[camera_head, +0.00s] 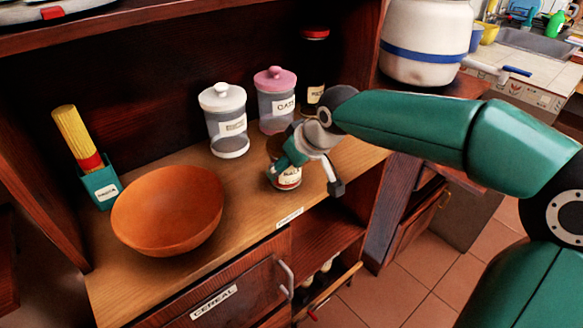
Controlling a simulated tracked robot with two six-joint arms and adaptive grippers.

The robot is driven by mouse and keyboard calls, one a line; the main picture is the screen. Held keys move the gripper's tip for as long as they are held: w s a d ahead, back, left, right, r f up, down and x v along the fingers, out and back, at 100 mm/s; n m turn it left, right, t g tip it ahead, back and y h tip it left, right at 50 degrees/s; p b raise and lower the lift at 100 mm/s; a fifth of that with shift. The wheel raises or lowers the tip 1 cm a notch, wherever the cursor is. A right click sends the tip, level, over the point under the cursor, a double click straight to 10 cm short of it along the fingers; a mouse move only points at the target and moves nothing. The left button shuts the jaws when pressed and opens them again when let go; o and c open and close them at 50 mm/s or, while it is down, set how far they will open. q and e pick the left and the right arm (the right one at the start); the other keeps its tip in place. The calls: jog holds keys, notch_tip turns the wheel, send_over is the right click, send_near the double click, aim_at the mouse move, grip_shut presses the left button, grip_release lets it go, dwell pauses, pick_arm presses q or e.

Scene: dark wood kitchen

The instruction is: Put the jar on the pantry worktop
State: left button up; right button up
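A small jar (288,180) with a pale label and a reddish band near its base stands upright on the wooden pantry worktop (245,195), close to the front edge. My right gripper (310,172) is just above and beside it, and its green and grey parts hide the jar's upper part. One dark-tipped finger hangs to the right of the jar with a visible gap between them. The other finger is at the jar's upper left, and I cannot tell whether it touches. The gripper looks open. My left gripper is out of view.
An orange bowl (168,208) and a teal pasta box (101,186) stand at the left. A white-lidded canister (226,120), a pink-lidded oats canister (276,100) and a dark red-lidded jar (315,65) stand behind. Below, a drawer (325,290) is partly open.

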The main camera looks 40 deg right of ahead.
jog(key=shift+f, duration=0.15)
jog(key=o, duration=1.1)
jog(key=shift+f, duration=0.15)
jog(key=o, duration=0.4)
jog(key=shift+s+r, duration=0.1)
jog(key=shift+r, duration=0.25)
jog(key=p+v, duration=0.2)
jog(key=v, duration=0.9)
jog(key=shift+s+r, duration=0.25)
